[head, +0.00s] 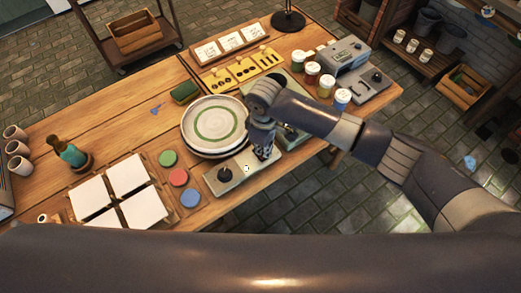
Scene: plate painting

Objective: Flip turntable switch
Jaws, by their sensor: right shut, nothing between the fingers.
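The turntable (193,147) carries a white plate (213,122) with a green ring, left of my right gripper. In front of it is a grey control box (243,172) with a black knob (225,175) on its left part. My right gripper (264,154) is shut and empty, pointing down over the right end of the box. It hides that end, so the switch is not clearly visible, and I cannot tell whether the fingertips touch it. My left gripper is not in view.
Red, green and blue paint pucks (178,177) and white tiles (127,173) lie left of the box. Several paint jars (326,87) and a grey machine (348,56) stand at the right. A green sponge (185,92) lies behind the plate. Bare wood (110,125) is free at left.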

